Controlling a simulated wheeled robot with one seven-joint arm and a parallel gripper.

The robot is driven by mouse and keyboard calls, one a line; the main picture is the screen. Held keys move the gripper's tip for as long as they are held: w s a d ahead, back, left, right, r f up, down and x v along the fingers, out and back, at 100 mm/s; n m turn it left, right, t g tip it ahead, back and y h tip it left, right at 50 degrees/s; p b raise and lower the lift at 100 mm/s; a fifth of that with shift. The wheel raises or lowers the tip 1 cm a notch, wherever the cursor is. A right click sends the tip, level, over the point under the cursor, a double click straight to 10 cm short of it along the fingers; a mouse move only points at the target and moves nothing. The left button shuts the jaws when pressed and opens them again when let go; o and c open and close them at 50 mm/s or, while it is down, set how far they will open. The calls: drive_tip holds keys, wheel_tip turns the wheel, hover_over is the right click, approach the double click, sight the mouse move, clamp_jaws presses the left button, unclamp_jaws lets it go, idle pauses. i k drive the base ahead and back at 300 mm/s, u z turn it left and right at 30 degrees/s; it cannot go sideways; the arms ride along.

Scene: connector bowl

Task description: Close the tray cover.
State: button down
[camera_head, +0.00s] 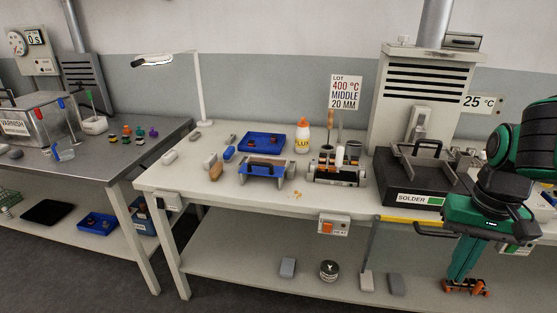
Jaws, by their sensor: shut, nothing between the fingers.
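A black box (400,190) marked SOLDER stands on the bench at right. A dark handle-like frame (425,149) rises at its back. I cannot tell how its cover sits. At far left a grey metal box (35,123) marked VARNISH stands on the steel table and looks closed on top. No tray cover is clearly marked, so I cannot tell which is the task's. My green arm comes in at right, in front of the SOLDER box's right side. My gripper (467,288) hangs low at its end, apart from both boxes. Its fingers are small but look shut and empty.
A fume hood (430,75) stands behind the SOLDER box. Small blocks (288,267) and a round tin (329,269) are on the lower shelf. The bench's front middle is mostly clear.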

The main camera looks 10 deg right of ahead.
sight(262, 165)
drive_tip(key=z, duration=0.05)
drive_tip(key=i, duration=1)
drive_tip(key=u, duration=0.05)
